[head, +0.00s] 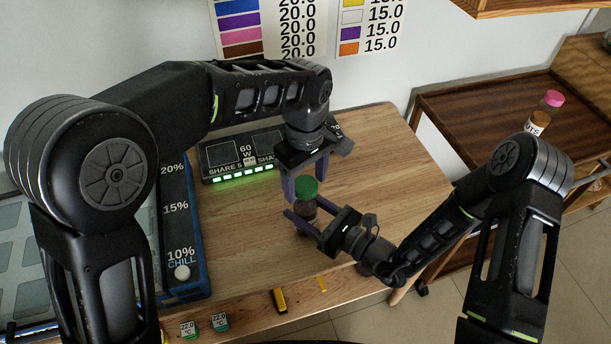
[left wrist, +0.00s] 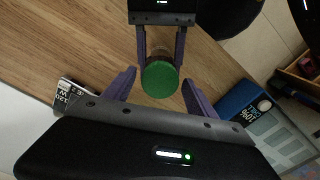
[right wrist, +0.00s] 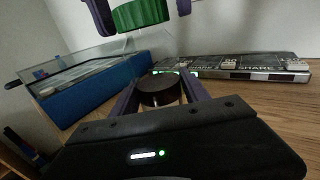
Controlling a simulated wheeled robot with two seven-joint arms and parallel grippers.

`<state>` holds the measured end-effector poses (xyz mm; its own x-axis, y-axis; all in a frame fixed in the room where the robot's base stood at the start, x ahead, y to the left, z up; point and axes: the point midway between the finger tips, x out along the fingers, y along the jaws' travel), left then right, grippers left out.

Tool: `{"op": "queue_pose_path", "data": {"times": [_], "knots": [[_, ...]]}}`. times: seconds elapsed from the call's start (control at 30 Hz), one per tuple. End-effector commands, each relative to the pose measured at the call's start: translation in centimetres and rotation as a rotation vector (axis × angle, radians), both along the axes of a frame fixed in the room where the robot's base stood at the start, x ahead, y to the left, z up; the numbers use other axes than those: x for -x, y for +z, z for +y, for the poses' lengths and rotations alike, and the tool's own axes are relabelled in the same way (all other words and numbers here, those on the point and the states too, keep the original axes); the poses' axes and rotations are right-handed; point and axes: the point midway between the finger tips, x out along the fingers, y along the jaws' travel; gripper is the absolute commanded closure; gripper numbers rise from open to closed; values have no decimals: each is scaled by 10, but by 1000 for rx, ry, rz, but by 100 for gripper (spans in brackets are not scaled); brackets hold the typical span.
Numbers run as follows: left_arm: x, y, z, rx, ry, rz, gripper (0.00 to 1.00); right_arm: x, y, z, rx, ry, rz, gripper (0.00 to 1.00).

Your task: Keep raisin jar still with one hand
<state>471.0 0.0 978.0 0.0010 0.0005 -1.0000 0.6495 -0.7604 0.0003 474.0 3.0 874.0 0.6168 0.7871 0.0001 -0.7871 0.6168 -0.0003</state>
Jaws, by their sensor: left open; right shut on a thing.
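The raisin jar (head: 305,210) stands upright on the wooden counter, with a green lid (head: 307,188) and dark contents. My right gripper (head: 301,207) comes in low from the right and is shut on the jar's body. In the right wrist view the dark contents (right wrist: 160,91) show between its fingers, with the green lid (right wrist: 142,13) above. My left gripper (head: 306,180) points down from above, open, with a finger on either side of the lid. In the left wrist view the lid (left wrist: 160,79) lies between its fingers, with gaps on both sides. No label shows on the jar.
A display panel (head: 240,153) with green lights stands behind the jar. A blue-edged chill tray (head: 180,238) lies at the left. A yellow item (head: 279,300) is at the counter's front edge. A pink-lidded jar (head: 541,112) stands on the right cart. Counter right of the jar is clear.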

Motion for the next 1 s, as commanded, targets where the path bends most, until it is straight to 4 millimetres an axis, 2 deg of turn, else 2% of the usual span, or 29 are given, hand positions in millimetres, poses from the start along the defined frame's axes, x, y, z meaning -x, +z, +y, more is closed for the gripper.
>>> {"op": "queue_pose_path", "data": {"times": [0.07,0.83,1.0], "knots": [[0,0,0,0,0,0,35,0,0,0,0,0,0,100],[0,1,0,1,0,-1,98,0,0,0,1,0,-1,100],[0,0,0,1,-23,-1,100,0,0,0,1,0,-1,100]]}}
